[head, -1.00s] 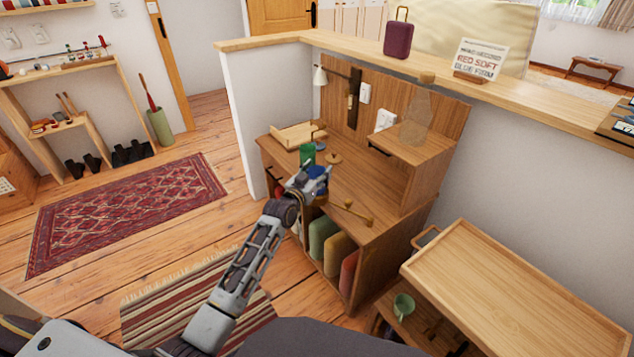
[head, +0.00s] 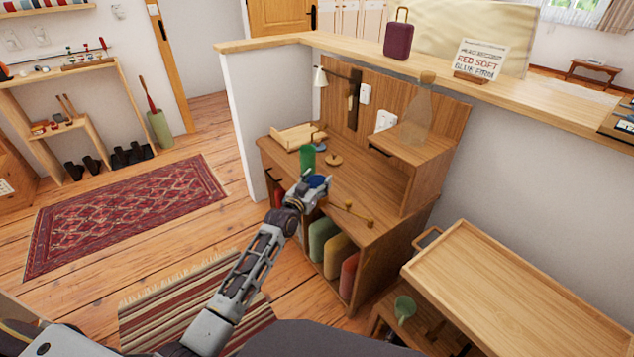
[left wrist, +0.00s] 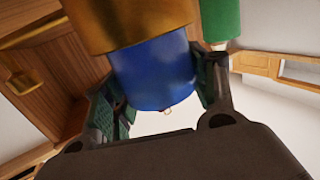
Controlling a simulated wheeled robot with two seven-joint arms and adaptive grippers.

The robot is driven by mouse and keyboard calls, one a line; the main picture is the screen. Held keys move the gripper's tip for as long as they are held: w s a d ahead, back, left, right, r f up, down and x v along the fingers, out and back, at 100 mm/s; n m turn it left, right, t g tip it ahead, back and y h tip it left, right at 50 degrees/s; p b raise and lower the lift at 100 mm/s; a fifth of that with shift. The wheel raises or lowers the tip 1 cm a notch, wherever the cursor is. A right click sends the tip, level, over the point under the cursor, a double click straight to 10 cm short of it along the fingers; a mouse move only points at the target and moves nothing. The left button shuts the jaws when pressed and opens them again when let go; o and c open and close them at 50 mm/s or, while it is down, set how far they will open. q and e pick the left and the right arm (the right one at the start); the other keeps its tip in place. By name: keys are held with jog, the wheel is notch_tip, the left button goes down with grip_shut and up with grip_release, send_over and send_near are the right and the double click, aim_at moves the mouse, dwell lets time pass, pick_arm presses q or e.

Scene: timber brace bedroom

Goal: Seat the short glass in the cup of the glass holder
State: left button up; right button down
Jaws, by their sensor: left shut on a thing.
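My left gripper (head: 314,187) is at the front of the wooden desk, shut on the blue short glass (head: 319,182). In the left wrist view the blue glass (left wrist: 155,75) sits between the two fingers. A brass cup-like part (left wrist: 130,22) covers one end of the glass there; I cannot tell whether the glass is inside it or behind it. A taller green glass (head: 307,157) stands on the desk behind the gripper. My right gripper is not in view.
The desk (head: 365,190) also holds a wooden tray (head: 293,137) and a small round wooden piece (head: 334,160). A raised shelf (head: 420,150) stands to the right. Coloured binders (head: 337,255) fill the space below. A wooden trolley (head: 505,290) stands at lower right.

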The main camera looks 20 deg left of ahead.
pick_arm(q)
jog(key=shift+f, duration=0.1)
jog(key=o, duration=1.1)
jog(key=shift+o, duration=0.2)
jog(key=shift+s+a, duration=0.1)
jog(key=shift+s, duration=0.5)
jog(key=s+a+p, duration=0.2)
jog(key=s, duration=0.8)
jog(key=shift+s+r, duration=0.3)
jog(key=shift+r, duration=0.1)
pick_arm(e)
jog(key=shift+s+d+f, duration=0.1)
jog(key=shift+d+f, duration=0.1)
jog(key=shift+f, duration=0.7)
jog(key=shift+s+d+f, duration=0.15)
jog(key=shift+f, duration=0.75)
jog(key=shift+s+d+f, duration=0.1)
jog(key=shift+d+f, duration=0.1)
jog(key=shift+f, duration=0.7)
